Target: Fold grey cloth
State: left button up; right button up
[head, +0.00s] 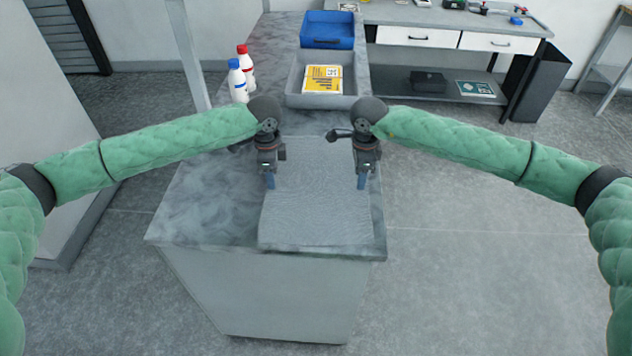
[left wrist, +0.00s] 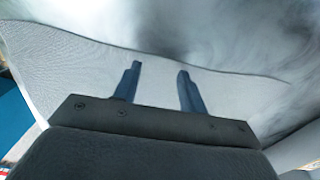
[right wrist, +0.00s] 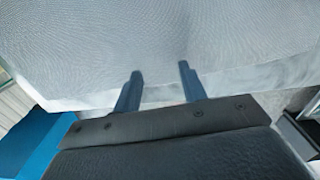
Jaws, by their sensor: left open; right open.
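The grey cloth (head: 315,215) lies flat and unfolded on the near part of the grey worktop (head: 205,205), its near edge by the worktop's front edge. My left gripper (head: 270,183) is open above the cloth's left edge. In the left wrist view the open fingers (left wrist: 157,75) point at the cloth (left wrist: 70,70) close to its border with the worktop. My right gripper (head: 361,183) is open above the cloth's right edge. In the right wrist view its open fingers (right wrist: 159,75) are over the cloth (right wrist: 150,35) near its edge. Neither gripper holds anything.
A grey tray (head: 298,88) with a yellow-and-white printed item (head: 323,78) stands behind the cloth, with a blue bin (head: 327,30) beyond. Two bottles, blue-capped (head: 237,82) and red-capped (head: 245,64), stand at the left back. The worktop left of the cloth is clear.

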pick_arm(q)
jog(key=shift+f, duration=0.25)
pick_arm(e)
jog(key=shift+f, duration=0.25)
pick_arm(q)
grip_shut()
pick_arm(e)
grip_shut()
pick_arm(q)
jog(key=shift+r, duration=0.2)
pick_arm(e)
jog(key=shift+r, duration=0.2)
